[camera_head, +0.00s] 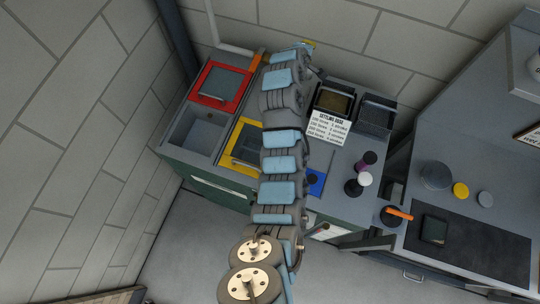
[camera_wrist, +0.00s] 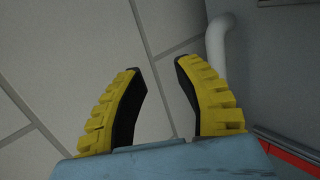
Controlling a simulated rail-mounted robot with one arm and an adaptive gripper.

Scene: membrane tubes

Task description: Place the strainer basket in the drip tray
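My gripper shows in the wrist view (camera_wrist: 155,65) with its two yellow, black-padded fingers apart and nothing between them. In the head view my arm reaches to the back wall, and the gripper's end is small there. I cannot surely tell which thing is the strainer basket. A dark round piece with an orange handle (camera_head: 398,213) sits at the left edge of the right bench. Two dark open trays stand at the back: one holding brown material (camera_head: 334,101), one dark inside (camera_head: 376,116). Either may be the drip tray.
A red-framed panel (camera_head: 206,92), a yellow-framed panel (camera_head: 233,165) and an open basin (camera_head: 182,133) are on the left counter. A printed sign (camera_head: 327,127), a blue square (camera_head: 316,189) and small cylinders (camera_head: 364,179) lie right of my arm. A dark mat (camera_head: 475,252) covers the right bench's front.

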